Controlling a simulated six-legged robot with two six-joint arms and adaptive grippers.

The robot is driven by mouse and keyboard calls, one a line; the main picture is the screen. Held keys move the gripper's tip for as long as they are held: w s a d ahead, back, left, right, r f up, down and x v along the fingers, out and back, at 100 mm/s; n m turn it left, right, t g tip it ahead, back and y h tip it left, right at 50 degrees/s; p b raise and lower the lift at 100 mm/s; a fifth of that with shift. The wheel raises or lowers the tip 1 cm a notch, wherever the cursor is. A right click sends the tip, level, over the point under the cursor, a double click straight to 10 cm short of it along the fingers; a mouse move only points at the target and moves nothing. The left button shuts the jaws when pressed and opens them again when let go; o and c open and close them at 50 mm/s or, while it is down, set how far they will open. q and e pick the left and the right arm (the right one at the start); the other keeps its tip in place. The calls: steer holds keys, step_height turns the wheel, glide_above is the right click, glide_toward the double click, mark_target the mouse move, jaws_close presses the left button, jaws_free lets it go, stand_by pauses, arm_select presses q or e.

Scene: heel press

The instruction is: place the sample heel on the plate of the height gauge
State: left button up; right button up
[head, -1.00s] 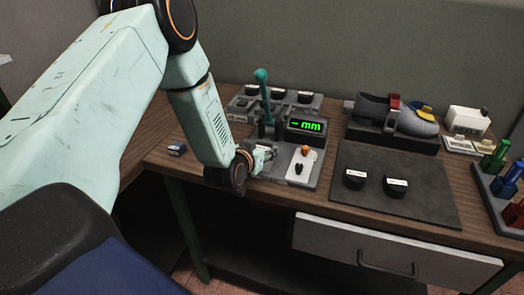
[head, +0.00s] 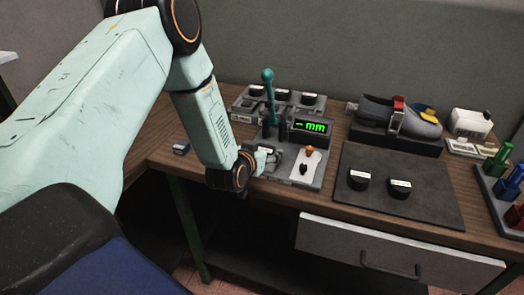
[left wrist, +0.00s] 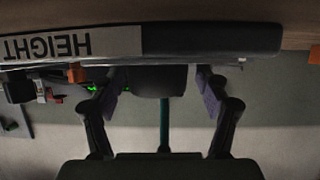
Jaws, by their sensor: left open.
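A dark heel with a pale label (head: 265,150) appears to sit on the gauge's plate, partly hidden by my left gripper (head: 268,161). In the left wrist view, upside down, the dark heel (left wrist: 160,86) lies between the two spread fingers of my left gripper (left wrist: 161,78), with gaps on both sides. It rests against the plate, behind the "HEIGHT" label (left wrist: 70,45). My right gripper is not in view.
Two dark heels (head: 358,180) lie on the dark mat (head: 400,215). A rack (head: 240,104) with several labelled heels is behind the gauge. A grey shoe (head: 385,115) on a black stand is at back right. Coloured tools (head: 512,175) stand at far right.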

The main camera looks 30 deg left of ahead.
mark_target(261, 149)
arm_select(q)
steer(key=shift+w+d+r, duration=0.1)
steer(key=shift+w, duration=0.1)
steer(key=shift+s+r, duration=0.1)
steer(key=v, duration=0.3)
steer(key=p+v, duration=0.1)
steer(key=shift+s+a+r, duration=0.1)
steer(key=shift+s+a, duration=0.3)
steer(key=shift+s, duration=0.05)
steer(key=v, duration=0.3)
steer(key=p+v, duration=0.1)
steer(key=v, duration=0.1)
steer(key=shift+s+d+r, duration=0.15)
steer(key=shift+d+r, duration=0.1)
steer(key=shift+d, duration=0.1)
steer(key=shift+s+a+r, duration=0.1)
steer(key=shift+s+r, duration=0.05)
steer(key=shift+s, duration=0.5)
steer(key=shift+s+d+r, duration=0.15)
steer(key=shift+s+d, duration=0.05)
steer(key=shift+w, duration=0.15)
steer(key=shift+a, duration=0.15)
